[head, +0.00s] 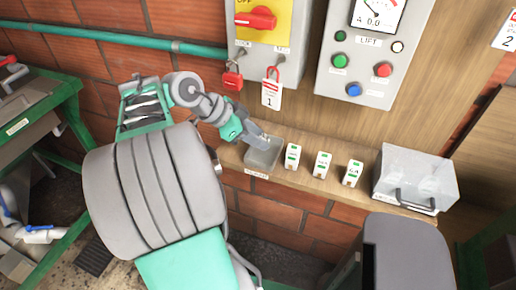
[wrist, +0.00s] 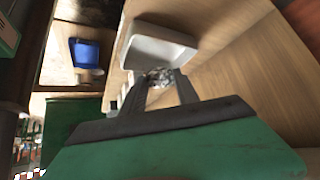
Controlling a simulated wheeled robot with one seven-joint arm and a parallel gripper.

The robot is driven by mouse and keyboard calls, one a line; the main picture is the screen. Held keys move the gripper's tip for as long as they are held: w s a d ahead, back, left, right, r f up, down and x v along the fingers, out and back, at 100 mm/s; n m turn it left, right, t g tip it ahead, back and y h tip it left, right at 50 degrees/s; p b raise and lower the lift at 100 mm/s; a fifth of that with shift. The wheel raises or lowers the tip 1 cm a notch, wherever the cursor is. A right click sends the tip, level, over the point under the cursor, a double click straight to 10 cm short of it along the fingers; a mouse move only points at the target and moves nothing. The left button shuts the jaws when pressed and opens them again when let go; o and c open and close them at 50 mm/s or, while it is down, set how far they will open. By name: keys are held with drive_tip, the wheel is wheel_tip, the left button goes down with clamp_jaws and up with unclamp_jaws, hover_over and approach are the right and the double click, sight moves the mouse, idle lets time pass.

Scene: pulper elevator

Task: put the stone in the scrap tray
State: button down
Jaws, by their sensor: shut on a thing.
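The scrap tray (head: 262,158) is a small, open grey tray on the wooden ledge, with a label on the ledge edge below it. In the wrist view the tray (wrist: 150,47) lies just beyond my fingertips. My gripper (head: 262,141) is at the tray's back edge in the head view. In the wrist view my gripper (wrist: 160,84) is shut on the stone (wrist: 158,76), a small speckled grey lump between the fingertips. The stone overlaps the tray's near rim in that view; I cannot tell whether it touches the tray.
Several small white-and-green blocks (head: 322,164) stand right of the tray, then a clear-lidded box (head: 415,180). Above hang a panel with a red rotary switch (head: 256,19), a red padlock (head: 232,79), a tag (head: 271,93) and a lift button box (head: 362,62).

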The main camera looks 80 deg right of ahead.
drive_tip(key=shift+s+d+f, duration=0.15)
drive_tip(key=shift+d+f, duration=0.1)
drive_tip(key=shift+f, duration=0.1)
drive_tip(key=shift+s+d+f, duration=0.1)
drive_tip(key=shift+d+f, duration=0.05)
drive_tip(key=shift+f, duration=0.8)
drive_tip(key=shift+d+f, duration=0.1)
drive_tip(key=shift+f, duration=0.8)
drive_tip(key=shift+f, duration=0.25)
drive_tip(key=c, duration=1.2)
unclamp_jaws()
